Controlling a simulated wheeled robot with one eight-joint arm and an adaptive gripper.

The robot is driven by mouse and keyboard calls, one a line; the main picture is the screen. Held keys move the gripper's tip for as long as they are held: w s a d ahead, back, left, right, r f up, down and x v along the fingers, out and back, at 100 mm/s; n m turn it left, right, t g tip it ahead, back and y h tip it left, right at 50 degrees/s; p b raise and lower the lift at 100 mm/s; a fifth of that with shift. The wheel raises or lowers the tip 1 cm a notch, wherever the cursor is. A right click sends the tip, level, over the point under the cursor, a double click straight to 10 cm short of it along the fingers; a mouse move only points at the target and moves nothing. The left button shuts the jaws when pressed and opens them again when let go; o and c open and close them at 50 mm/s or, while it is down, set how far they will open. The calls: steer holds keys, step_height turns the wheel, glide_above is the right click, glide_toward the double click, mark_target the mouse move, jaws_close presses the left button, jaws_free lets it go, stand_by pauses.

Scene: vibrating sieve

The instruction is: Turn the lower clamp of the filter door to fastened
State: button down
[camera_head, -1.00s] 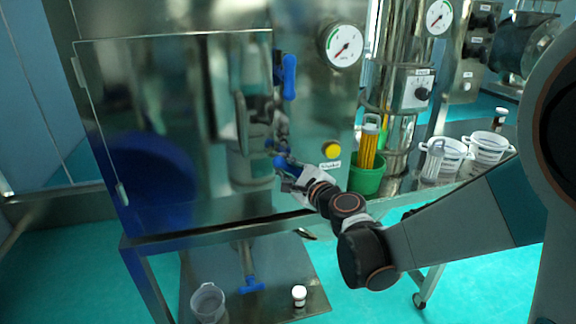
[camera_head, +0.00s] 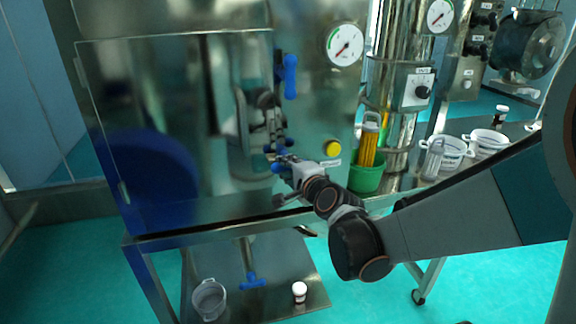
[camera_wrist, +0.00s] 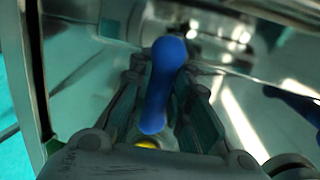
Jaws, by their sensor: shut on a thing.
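The filter door (camera_head: 175,120) is the large shiny panel on the steel cabinet's front, and it looks closed. Its upper clamp (camera_head: 290,76) has a blue handle that stands upright at the door's right edge. The lower clamp's blue handle (camera_head: 277,167) is mostly hidden by my gripper (camera_head: 282,159) in the head view. In the wrist view, the blue handle (camera_wrist: 163,88) lies lengthwise between the fingers of my gripper (camera_wrist: 165,90), which is shut on it. The lower clamp's exact angle on the door is hard to tell.
A yellow button (camera_head: 333,148) and a pressure gauge (camera_head: 344,44) are right of the door. A green bucket (camera_head: 367,178) and white tubs (camera_head: 447,160) stand farther right. Below, a blue-handled valve (camera_head: 252,283), a clear beaker (camera_head: 209,300) and a small bottle (camera_head: 299,292) are on the lower shelf.

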stand_by(0.4)
steer(key=c, duration=1.5)
jaws_free()
steer(key=shift+o, duration=0.2)
steer(key=v, duration=1.2)
